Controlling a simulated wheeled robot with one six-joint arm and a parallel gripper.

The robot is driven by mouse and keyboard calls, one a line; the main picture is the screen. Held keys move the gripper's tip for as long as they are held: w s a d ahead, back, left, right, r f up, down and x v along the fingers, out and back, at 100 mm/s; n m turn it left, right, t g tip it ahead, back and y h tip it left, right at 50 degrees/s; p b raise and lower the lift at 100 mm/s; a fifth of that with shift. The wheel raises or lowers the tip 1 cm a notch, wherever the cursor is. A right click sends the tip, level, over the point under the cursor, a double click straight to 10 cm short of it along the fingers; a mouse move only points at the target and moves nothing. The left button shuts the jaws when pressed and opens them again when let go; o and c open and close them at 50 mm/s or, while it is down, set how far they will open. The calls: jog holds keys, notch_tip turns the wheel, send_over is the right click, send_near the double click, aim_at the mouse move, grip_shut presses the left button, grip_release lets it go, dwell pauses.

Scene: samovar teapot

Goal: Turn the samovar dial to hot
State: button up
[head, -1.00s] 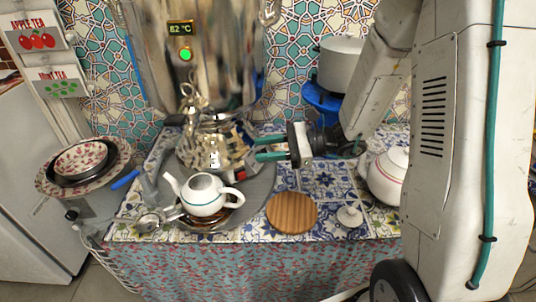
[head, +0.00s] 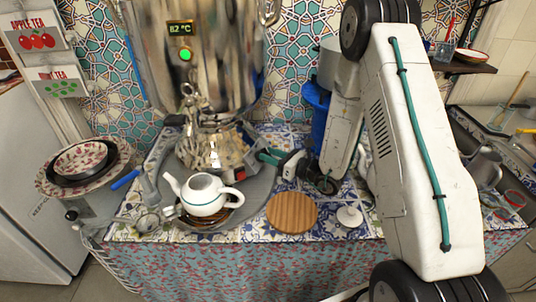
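The samovar (head: 190,55) is a large shiny metal urn at the back of the tiled table. Its display (head: 180,29) reads 82 °C, with a green light below it. A small silver and red part, perhaps the dial, (head: 250,158) is at the right side of the samovar's base; its markings are too small to read. My gripper (head: 262,156), with teal fingers, reaches in from the right and points left at this part, very close to it. The fingers overlap in this view, so their gap and any contact cannot be told.
A white teapot (head: 204,195) stands in front of the samovar. A round wooden board (head: 292,213) and a white lid (head: 350,216) lie at the table's front. Stacked bowls and plates (head: 82,165) are on the left. A grey pot stands on a blue stand (head: 318,100) behind my arm.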

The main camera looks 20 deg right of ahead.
jog(key=shift+w+a, duration=0.4)
jog(key=shift+w, duration=0.1)
jog(key=c, duration=0.7)
jog(key=shift+m+t+h, duration=0.7)
jog(key=shift+m+h, duration=0.9)
jog(key=shift+m, duration=1)
jog(key=o, duration=0.7)
